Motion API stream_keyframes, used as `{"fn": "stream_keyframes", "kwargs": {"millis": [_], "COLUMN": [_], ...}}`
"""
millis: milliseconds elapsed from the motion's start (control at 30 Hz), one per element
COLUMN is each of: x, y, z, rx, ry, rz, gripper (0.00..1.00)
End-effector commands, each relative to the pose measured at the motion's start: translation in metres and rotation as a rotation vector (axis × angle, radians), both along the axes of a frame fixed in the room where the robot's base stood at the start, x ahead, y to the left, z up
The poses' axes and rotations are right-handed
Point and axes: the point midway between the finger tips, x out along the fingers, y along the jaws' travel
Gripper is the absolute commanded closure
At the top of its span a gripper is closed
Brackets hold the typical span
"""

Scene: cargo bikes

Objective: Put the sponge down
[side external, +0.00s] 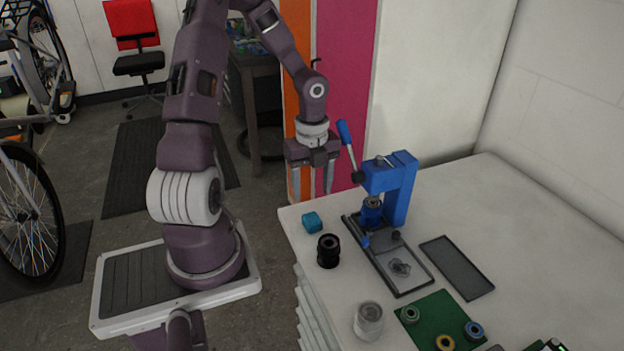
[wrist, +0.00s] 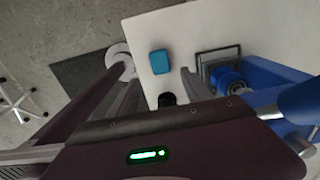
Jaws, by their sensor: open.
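The sponge is a small blue block (side external: 312,222) lying on the white table near its left corner. It also shows in the wrist view (wrist: 160,62), beyond the fingertips. My gripper (side external: 312,180) is open and empty, pointing down above the table's far left edge. In the wrist view its two fingers (wrist: 160,82) stand apart, with the sponge visible in the gap between them, lower down and not touched.
A blue lever press (side external: 402,190) stands just right of my gripper. A black cylinder (side external: 328,251) stands in front of the sponge. A glass jar (side external: 368,321), a dark grey pad (side external: 457,267) and a green mat (side external: 432,312) with rolls lie nearer. The table's right side is clear.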

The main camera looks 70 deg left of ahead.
Motion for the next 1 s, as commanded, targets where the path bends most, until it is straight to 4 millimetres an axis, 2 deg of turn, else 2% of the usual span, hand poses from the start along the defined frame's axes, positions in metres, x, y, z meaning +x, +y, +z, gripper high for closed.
{"fn": "stream_keyframes", "kwargs": {"millis": [100,233,333,433,500,567,633,700,800,900,1000], "x": [-0.001,0.0,0.0,-0.005,-0.016,-0.03,-0.051,-0.071,-0.093,-0.103,-0.104], "y": [0.001,-0.001,-0.015,-0.049,-0.081,-0.11,-0.141,-0.166,-0.187,-0.195,-0.197], "z": [0.021,0.034,0.056,0.1,0.133,0.158,0.18,0.194,0.205,0.208,0.208], "rx": [0.005,0.008,0.068,0.167,0.187,0.141,0.021,-0.129,-0.302,-0.381,-0.391], "ry": [0.003,0.002,-0.001,-0.07,-0.177,-0.283,-0.378,-0.419,-0.408,-0.385,-0.379], "rz": [0.002,0.009,0.118,0.389,0.638,0.856,1.089,1.278,1.45,1.526,1.541], "gripper": [0.43,0.43,0.43,0.43,0.43,0.43,0.43,0.43,0.43,0.43,0.43]}}
